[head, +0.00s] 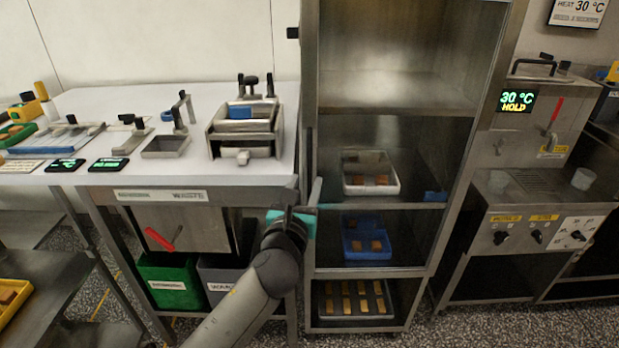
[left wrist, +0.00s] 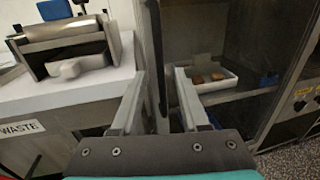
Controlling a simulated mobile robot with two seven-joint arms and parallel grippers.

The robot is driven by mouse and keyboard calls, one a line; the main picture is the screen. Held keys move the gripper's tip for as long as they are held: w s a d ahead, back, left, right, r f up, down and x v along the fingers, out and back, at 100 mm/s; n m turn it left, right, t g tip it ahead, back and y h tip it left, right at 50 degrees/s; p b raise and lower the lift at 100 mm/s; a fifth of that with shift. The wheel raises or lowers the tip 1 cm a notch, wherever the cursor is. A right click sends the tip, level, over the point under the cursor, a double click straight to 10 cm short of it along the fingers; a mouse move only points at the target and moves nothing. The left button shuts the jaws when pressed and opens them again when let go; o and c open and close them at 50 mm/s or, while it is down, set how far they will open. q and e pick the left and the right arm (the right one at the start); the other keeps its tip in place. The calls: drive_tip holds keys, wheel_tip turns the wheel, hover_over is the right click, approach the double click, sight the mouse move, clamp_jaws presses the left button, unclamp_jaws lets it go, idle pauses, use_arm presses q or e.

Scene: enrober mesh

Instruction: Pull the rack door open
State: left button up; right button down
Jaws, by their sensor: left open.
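The rack (head: 309,90) is a tall steel cabinet in the middle of the head view; its left front edge also shows in the left wrist view (left wrist: 155,60). Its front looks glassy and dark, and I cannot tell how far the door stands from the frame. My left gripper (head: 306,192) is at the rack's left front edge, about level with the white tray. In the left wrist view the gripper (left wrist: 158,105) has its fingers apart, with the upright dark edge between or just beyond them. Contact is not clear. My right gripper is not in view.
Inside the rack are a white tray (head: 371,190), a blue tray (head: 362,256) and a dark tray (head: 320,305), with brown pieces. A white-topped bench (head: 215,100) with tools stands close on the left. A steel machine (head: 525,215) stands right. Floor shows in front.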

sight(309, 175)
use_arm(q)
drive_tip(key=w, duration=0.1)
drive_tip(key=w+b, duration=0.1)
drive_tip(key=shift+w+d, duration=0.3)
drive_tip(key=shift+w, duration=0.1)
drive_tip(key=shift+w+d+b, duration=0.15)
drive_tip(key=shift+w+b, duration=0.2)
drive_tip(key=shift+w, duration=0.55)
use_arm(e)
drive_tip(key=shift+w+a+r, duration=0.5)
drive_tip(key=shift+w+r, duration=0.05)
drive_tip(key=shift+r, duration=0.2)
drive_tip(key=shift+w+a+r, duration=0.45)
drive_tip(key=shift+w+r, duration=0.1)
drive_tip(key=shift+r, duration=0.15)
use_arm(q)
clamp_jaws()
